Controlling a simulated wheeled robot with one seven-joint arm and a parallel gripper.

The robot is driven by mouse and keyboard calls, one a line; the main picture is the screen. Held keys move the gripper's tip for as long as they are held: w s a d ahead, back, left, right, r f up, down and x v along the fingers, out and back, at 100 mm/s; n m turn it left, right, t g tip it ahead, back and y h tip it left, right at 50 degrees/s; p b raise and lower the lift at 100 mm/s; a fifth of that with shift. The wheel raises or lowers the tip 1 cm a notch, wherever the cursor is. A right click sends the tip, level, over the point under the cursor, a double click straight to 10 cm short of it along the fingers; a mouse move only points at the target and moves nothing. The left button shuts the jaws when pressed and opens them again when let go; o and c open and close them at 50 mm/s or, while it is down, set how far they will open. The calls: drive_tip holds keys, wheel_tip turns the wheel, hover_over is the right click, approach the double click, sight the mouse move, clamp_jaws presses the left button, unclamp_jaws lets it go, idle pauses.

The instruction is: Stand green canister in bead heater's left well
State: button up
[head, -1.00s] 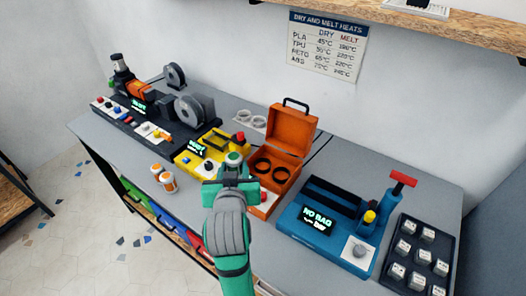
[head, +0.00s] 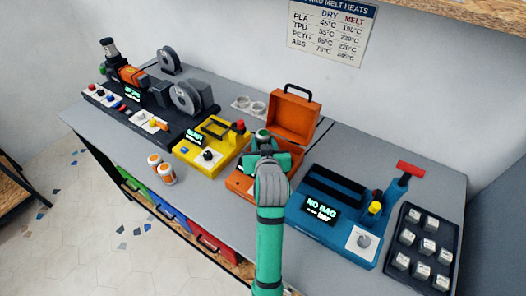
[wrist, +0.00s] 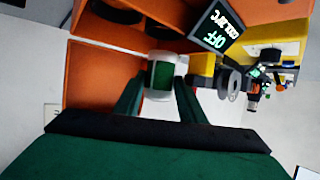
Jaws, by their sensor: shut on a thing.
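The green canister (wrist: 162,76) is white with a green label, held between my gripper's fingertips (wrist: 160,85) in the wrist view. In the head view its green-and-white top (head: 262,134) shows just above my gripper (head: 266,150). My gripper is shut on it, over the orange bead heater, whose lid (head: 291,112) stands open. In the wrist view the heater's orange body (wrist: 98,72) lies beyond the canister, with two dark round wells partly in view at the top edge. In the head view my arm hides the wells. I cannot tell the canister's height above them.
A yellow device (head: 207,160) stands left of the heater, a blue sealer (head: 325,215) on its right. A dark tray of keys (head: 425,240) lies far right. A display reading OFF (wrist: 222,27) is near the heater.

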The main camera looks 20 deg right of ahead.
drive_tip(key=shift+w+d+f, duration=0.1)
drive_tip(key=shift+w+f, duration=0.25)
drive_tip(key=shift+f, duration=0.2)
drive_tip(key=shift+w+d+f, duration=0.1)
drive_tip(key=shift+d+f, duration=0.05)
drive_tip(key=shift+f, duration=0.85)
drive_tip(key=shift+w+d+f, duration=0.1)
drive_tip(key=shift+f, duration=0.85)
drive_tip(key=shift+f, duration=0.15)
drive_tip(key=o, duration=0.8)
drive_tip(key=v, duration=1.2)
